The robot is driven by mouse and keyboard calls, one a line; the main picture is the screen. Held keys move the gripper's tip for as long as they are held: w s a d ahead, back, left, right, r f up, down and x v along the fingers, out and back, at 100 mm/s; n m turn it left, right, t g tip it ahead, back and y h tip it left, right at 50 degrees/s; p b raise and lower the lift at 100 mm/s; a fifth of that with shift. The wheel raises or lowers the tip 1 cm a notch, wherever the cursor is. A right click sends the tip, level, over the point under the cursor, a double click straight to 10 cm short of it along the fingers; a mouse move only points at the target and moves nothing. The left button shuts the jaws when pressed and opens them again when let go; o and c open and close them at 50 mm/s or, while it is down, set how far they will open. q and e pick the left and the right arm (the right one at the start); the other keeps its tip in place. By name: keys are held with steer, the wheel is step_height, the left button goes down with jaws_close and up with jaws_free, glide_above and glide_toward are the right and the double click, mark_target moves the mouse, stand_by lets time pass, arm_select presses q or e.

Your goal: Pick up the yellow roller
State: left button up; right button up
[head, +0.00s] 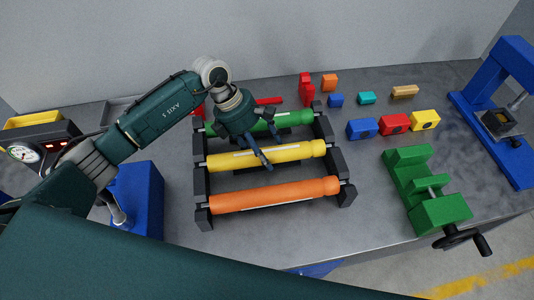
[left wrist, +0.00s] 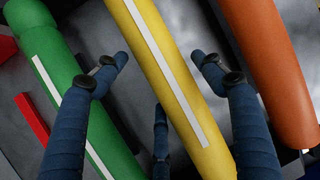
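The yellow roller (head: 300,152) has a white strip along it and lies in the middle of a dark rack. In the left wrist view the yellow roller (left wrist: 213,158) runs diagonally through the centre. My left gripper (head: 262,158) is over the roller, left of its middle. In the left wrist view my left gripper's (left wrist: 160,62) fingers are spread apart. One finger is on each side of the roller, with a third finger lower on the left side. The gripper is not closed on it; contact cannot be told. My right gripper is not in view.
The green roller (head: 290,118) and orange roller (head: 290,193) lie on either side, close by, in the black rack (head: 202,217). A green vise (head: 408,170), small coloured blocks (head: 394,123) and a blue press (head: 487,75) stand to the right. A gauge box (head: 50,143) is at left.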

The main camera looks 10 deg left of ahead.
arm_select(q)
steer(key=c, duration=1.3)
steer(key=shift+r, duration=0.1)
steer(key=shift+c, duration=0.2)
steer(key=shift+w+r, duration=0.1)
